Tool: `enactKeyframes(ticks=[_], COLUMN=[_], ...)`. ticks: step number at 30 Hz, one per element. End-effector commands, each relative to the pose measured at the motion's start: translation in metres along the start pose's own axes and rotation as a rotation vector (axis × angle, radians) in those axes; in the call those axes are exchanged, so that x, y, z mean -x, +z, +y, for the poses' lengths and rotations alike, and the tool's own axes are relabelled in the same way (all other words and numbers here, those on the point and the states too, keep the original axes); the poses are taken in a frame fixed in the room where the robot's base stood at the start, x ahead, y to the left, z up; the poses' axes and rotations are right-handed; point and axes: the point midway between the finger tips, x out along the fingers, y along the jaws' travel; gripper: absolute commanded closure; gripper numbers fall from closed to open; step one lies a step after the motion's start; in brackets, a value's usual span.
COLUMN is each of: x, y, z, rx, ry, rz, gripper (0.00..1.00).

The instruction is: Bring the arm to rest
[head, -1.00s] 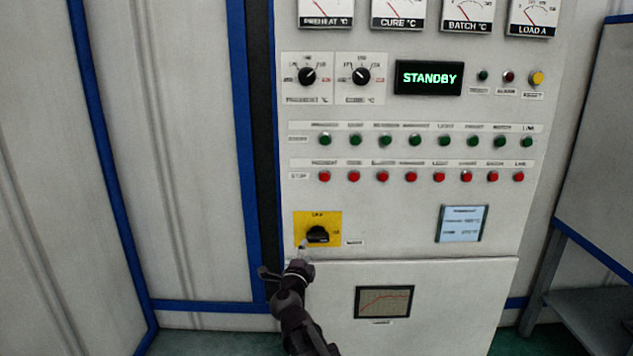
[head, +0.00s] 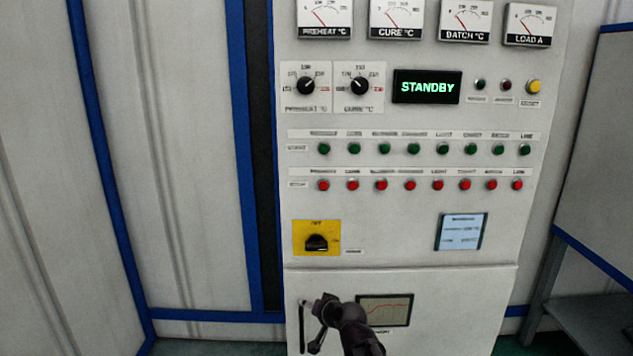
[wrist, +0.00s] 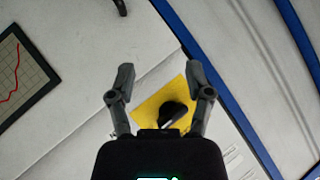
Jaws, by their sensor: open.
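My gripper (head: 318,322) is in front of the lower cabinet door in the head view, below the yellow switch plate (head: 329,224) and left of the chart screen. In the wrist view my gripper (wrist: 160,74) has its two fingers spread apart with nothing between the tips. The black rotary knob (head: 316,243) sits on the yellow plate, clear of the gripper in the head view. In the wrist view the knob (wrist: 172,115) shows between the fingers and is partly hidden by the gripper body. Its exact setting is hard to read.
The control panel carries a green STANDBY display (head: 427,87), two selector dials, rows of green and red buttons, and gauges along the top. A chart screen (head: 386,310) is beside my arm. A grey bench (head: 590,310) stands at right. Left are pale wall panels with blue frames.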

Motion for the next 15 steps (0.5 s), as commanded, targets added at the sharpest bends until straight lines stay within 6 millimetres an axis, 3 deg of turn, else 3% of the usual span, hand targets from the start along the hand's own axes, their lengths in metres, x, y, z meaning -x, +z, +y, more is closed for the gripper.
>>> enactKeyframes(ticks=[8,15], x=[0.040,0.091], y=[0.049,0.082], z=[0.070,0.127], rx=[0.114,0.151], ry=[0.208,0.404], rz=[-0.314,-0.570], gripper=[0.34,0.34])
